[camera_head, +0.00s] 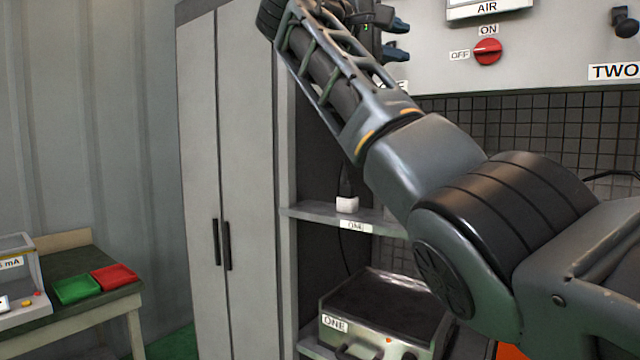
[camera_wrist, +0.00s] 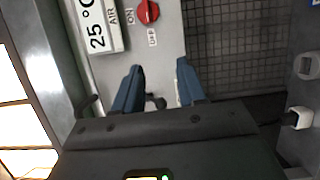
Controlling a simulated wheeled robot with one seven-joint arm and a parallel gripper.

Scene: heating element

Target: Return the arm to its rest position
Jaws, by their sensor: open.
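My arm reaches up and across the middle of the head view, folded at a large dark joint. My gripper (camera_head: 397,39) is at the top of that view, partly hidden by my own arm. In the wrist view my gripper (camera_wrist: 160,84) shows two blue-grey fingers spread apart with nothing between them. The fingers point towards a pale panel with a red knob (camera_wrist: 148,12) and a display reading 25 °C (camera_wrist: 97,30). The red knob (camera_head: 487,52) also shows in the head view, between ON and OFF labels.
A grey cabinet (camera_head: 225,150) stands left of my arm. A shelf (camera_head: 310,215) holds a white plug (camera_head: 347,204). Below is a box labelled ONE (camera_head: 335,323). A table at left carries a green tray (camera_head: 76,289), a red tray (camera_head: 114,276) and a meter (camera_head: 20,285).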

